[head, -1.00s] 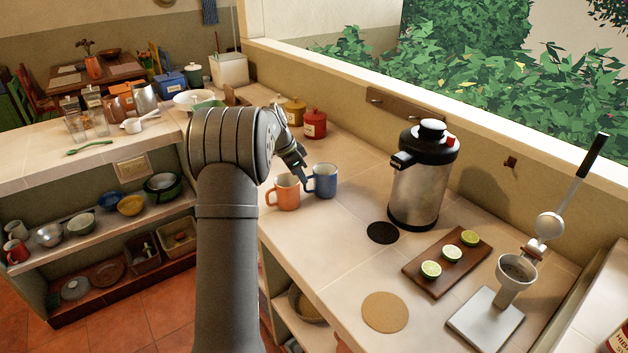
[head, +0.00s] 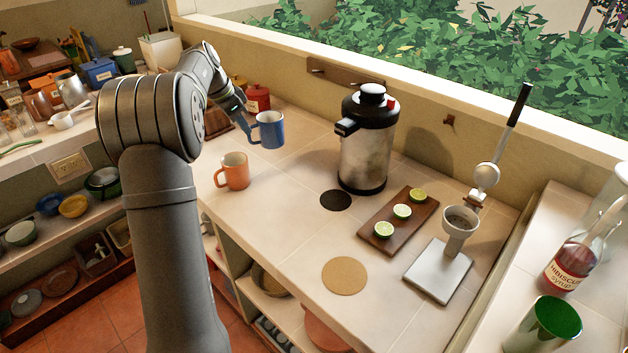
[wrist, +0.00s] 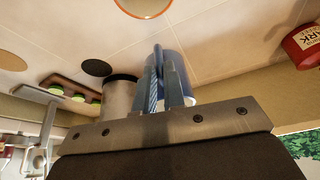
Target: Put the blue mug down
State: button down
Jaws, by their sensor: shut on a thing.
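The blue mug (head: 269,130) is held upright in the head view, with its handle toward my gripper (head: 249,122). My gripper is shut on its handle side, and the mug appears lifted a little above the tiled counter (head: 290,200). In the wrist view the blue mug (wrist: 181,78) shows partly behind my gripper's fingers (wrist: 163,75), which hide much of it. The orange mug (head: 234,171) stands on the counter, in front and to the left of the blue mug, apart from it.
A steel dispenser (head: 365,150) stands right of the blue mug, with a black disc (head: 336,200) before it. A cork disc (head: 344,276), a lime board (head: 400,222) and a citrus press (head: 440,270) are farther right. A red canister (head: 257,97) stands behind. Counter between the mugs and dispenser is clear.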

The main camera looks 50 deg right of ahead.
jog(key=s+a+f+m+g+y, duration=0.1)
jog(key=s+a+m, duration=0.2)
jog(key=s+a, duration=0.55)
jog(key=s+a+f+m+g, duration=0.1)
jog(key=s+a+f+m, duration=0.15)
jog(key=s+a, duration=0.6)
jog(key=s+d, duration=0.3)
jog(key=d, duration=1.9)
jog(key=shift+m, duration=0.25)
jog(key=shift+w+d+f, duration=0.1)
jog(key=shift+d+f, duration=0.05)
jog(key=shift+f, duration=1.4)
jog(key=shift+w+d+f, duration=0.1)
jog(key=shift+d+f, duration=0.05)
jog(key=shift+f, duration=1.45)
jog(key=c, duration=1.8)
grip_release()
jog(key=shift+f, duration=0.1)
jog(key=shift+o, duration=1.4)
jog(key=v, duration=1.2)
jog(key=shift+s+r, duration=0.2)
jog(key=shift+r, duration=0.05)
